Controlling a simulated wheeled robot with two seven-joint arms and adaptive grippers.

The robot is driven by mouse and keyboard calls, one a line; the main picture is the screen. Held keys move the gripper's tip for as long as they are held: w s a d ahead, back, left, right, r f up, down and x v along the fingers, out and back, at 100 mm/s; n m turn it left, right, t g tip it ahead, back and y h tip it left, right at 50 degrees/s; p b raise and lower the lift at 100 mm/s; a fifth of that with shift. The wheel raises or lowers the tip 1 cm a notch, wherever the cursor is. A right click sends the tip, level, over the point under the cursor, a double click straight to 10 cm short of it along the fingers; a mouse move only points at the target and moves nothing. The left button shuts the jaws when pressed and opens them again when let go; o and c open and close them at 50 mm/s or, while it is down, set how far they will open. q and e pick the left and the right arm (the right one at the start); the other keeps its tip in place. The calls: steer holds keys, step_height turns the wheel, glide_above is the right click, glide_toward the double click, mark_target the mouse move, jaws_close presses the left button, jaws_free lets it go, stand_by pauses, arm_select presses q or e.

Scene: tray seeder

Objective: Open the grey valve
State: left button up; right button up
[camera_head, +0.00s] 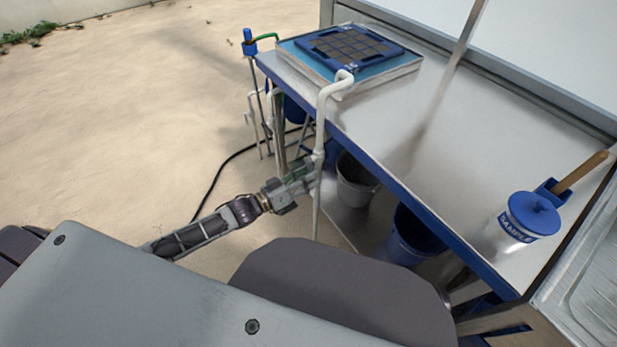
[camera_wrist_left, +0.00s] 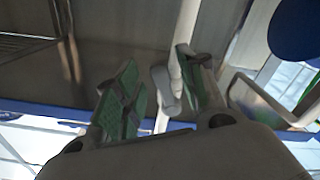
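A white pipe (camera_head: 321,120) rises beside the left edge of the metal table and bends over the tray at its top. The grey valve (camera_wrist_left: 165,88) shows in the left wrist view as a small pale lever against the pipe. In the head view the valve is mostly hidden by my gripper. My left gripper (camera_head: 304,174) is at the pipe, below the table top. In the left wrist view its green-padded fingers (camera_wrist_left: 157,82) are apart, with the lever between them, nearer the right finger. I cannot tell whether they touch. My right gripper is out of view.
A blue seed tray (camera_head: 398,50) sits in a metal basin at the table's (camera_head: 440,130) far left corner. A blue-lidded sample jar (camera_head: 530,215) stands at the right. Buckets (camera_head: 355,185) stand on the shelf below. A dark hose (camera_head: 222,166) crosses open ground on the left.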

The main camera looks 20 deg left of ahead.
arm_select(q)
steer(key=shift+w+d, duration=0.25)
steer(key=shift+w, duration=0.15)
steer(key=shift+c, duration=0.5)
jaws_close()
